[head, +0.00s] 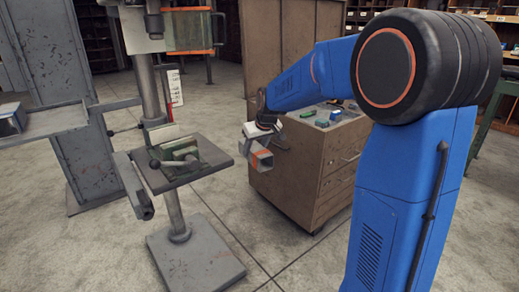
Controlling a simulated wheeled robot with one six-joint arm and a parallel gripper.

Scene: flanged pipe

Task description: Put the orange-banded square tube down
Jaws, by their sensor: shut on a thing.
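The orange-banded square tube (261,158) is a short grey piece with an orange rim around its open end. My gripper (262,138), at the end of the blue arm, is shut on it from above. The tube hangs in the air in front of the left side of the brown cabinet, to the right of the drill press table. The fingertips are small in the picture and partly hidden by the tube.
The drill press table (211,157) carries a green vise (180,155). Several small parts lie on the brown cabinet (310,160). A grey shelf (55,122) juts in at left. Bare floor (285,232) lies between press base and cabinet.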

